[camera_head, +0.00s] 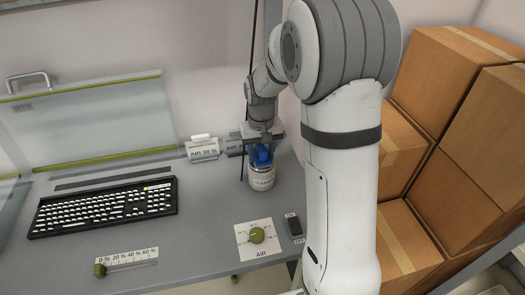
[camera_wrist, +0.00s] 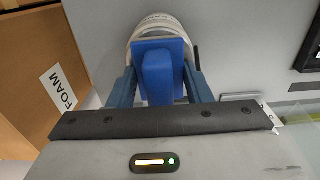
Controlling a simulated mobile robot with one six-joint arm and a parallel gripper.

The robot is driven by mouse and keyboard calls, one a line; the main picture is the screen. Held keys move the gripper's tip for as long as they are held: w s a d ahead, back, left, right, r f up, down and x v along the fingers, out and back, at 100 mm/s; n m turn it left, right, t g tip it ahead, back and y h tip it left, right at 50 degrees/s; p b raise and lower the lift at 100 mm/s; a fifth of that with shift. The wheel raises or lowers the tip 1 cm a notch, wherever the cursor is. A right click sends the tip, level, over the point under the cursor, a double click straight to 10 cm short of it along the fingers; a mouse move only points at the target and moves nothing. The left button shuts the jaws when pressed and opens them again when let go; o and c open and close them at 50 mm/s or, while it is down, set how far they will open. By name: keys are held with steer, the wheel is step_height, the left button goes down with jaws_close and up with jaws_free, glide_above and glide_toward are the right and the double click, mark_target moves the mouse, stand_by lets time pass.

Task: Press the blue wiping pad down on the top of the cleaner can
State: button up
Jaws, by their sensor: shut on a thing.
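The blue wiping pad (camera_wrist: 161,76) is between the fingers of my gripper (camera_wrist: 158,88), which is shut on it. In the head view the pad (camera_head: 261,155) shows at the top of the white cleaner can (camera_head: 262,178), below my gripper (camera_head: 262,146). The can stands upright on the grey desk. In the wrist view the can's pale rim (camera_wrist: 158,20) shows behind the pad's flat blue plate. The pad overlaps the can's top in both views, but I cannot tell whether it touches it. My arm and gripper hide part of the can's surroundings.
A black keyboard (camera_head: 104,206) lies on the desk (camera_head: 200,230) at left. A slider scale (camera_head: 127,258) and an AIR dial (camera_head: 257,236) with a switch (camera_head: 294,226) are near the front. Cardboard boxes (camera_head: 440,90) stack at right.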

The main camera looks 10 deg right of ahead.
steer(key=shift+r, duration=0.15)
steer(key=shift+r+p, duration=2.4)
steer(key=shift+r, duration=1)
